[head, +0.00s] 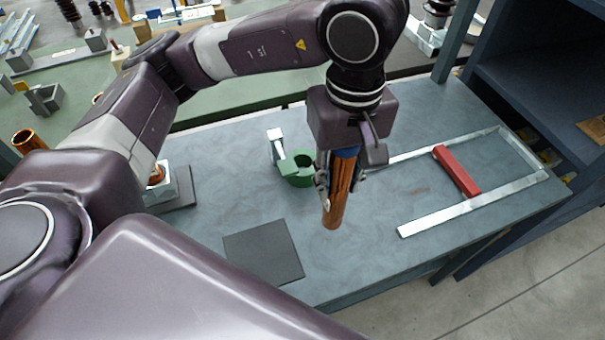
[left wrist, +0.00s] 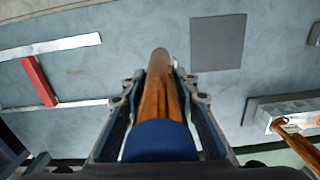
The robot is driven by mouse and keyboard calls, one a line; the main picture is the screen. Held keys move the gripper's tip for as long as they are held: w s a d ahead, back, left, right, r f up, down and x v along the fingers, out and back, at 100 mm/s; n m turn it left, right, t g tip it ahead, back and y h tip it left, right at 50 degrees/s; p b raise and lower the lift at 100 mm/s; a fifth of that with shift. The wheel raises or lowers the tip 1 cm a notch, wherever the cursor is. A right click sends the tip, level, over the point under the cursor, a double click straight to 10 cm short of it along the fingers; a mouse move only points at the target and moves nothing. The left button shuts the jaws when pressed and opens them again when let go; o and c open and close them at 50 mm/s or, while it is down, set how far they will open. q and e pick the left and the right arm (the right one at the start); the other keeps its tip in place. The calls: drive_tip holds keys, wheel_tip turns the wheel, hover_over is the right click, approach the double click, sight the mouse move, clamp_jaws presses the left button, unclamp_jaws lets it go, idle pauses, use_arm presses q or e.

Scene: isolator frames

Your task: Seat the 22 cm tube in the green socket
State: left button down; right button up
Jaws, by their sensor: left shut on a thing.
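My left gripper (head: 340,182) is shut on a brown, copper-coloured tube (head: 336,208) with a blue band at its upper end. The tube hangs roughly upright, its lower end free above the table. In the left wrist view the tube (left wrist: 158,100) lies between both fingers, its blue end (left wrist: 160,141) nearest the camera. The green socket (head: 299,176) is a ring on a pale bracket, just left of and behind the tube in the head view. The tube is apart from the socket. I cannot make out the socket in the left wrist view. My right gripper is not in view.
A dark square plate (head: 263,251) lies flat at the table's front. A pale metal frame (head: 440,212) with a red bar (head: 456,171) lies at the right. A grey holder (head: 184,186) with a copper-coloured piece stands at the left, partly behind my arm.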

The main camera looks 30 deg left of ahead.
use_arm(q)
drive_tip(key=shift+s+d+r+n, duration=0.1)
drive_tip(key=shift+d+r+n, duration=0.2)
drive_tip(key=shift+n, duration=0.1)
drive_tip(key=shift+a, duration=0.1)
drive_tip(key=w+a+p, duration=0.5)
drive_tip(key=w+a, duration=0.7)
drive_tip(key=a, duration=0.1)
wheel_tip(320, 180, down, 7)
drive_tip(key=p, duration=0.2)
drive_tip(key=shift+a, duration=0.1)
